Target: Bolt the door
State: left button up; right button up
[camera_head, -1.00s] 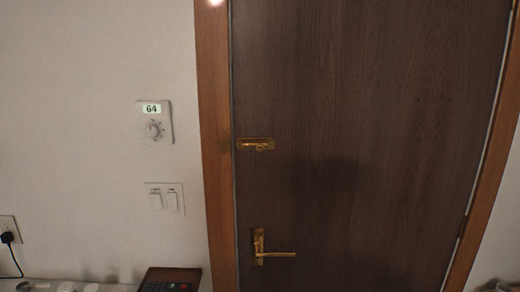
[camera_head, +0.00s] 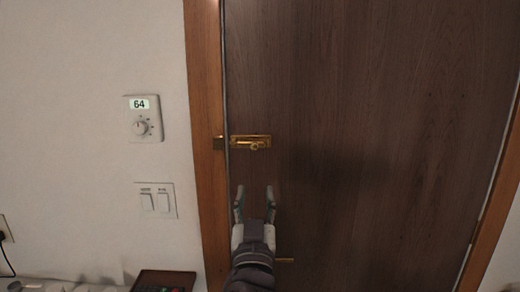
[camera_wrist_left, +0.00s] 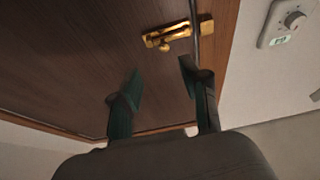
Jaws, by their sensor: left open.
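The dark wooden door (camera_head: 350,80) looks closed in its brown frame. A brass bolt (camera_head: 252,142) is mounted on its left edge, with a small knob on its lower side. A brass catch plate (camera_head: 219,143) sits beside it on the frame. My left gripper (camera_head: 254,190) is open and empty in front of the door, below the bolt. In the left wrist view the bolt (camera_wrist_left: 168,36) lies beyond the open fingers (camera_wrist_left: 158,80), apart from them. I cannot tell whether the bolt reaches into the catch. My right gripper is not in view.
The door handle (camera_head: 285,261) is mostly hidden behind my left gripper. A thermostat (camera_head: 142,118) and light switches (camera_head: 155,201) are on the wall at left. A dark box (camera_head: 165,281) stands at the lower left. The door's right side is clear.

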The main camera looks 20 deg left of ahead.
aim_at(254, 148)
pick_arm(q)
jog(key=p+x, duration=0.2)
jog(key=x, duration=0.2)
jog(key=r+p+x, duration=0.1)
jog(key=x, duration=0.3)
jog(key=p+x, duration=0.2)
jog(key=x, duration=0.2)
jog(key=shift+s+a+r+p, duration=0.15)
jog(key=shift+s+r+p, duration=0.1)
jog(key=shift+p, duration=0.1)
jog(key=shift+x, duration=0.8)
jog(key=shift+f, duration=0.2)
grip_shut()
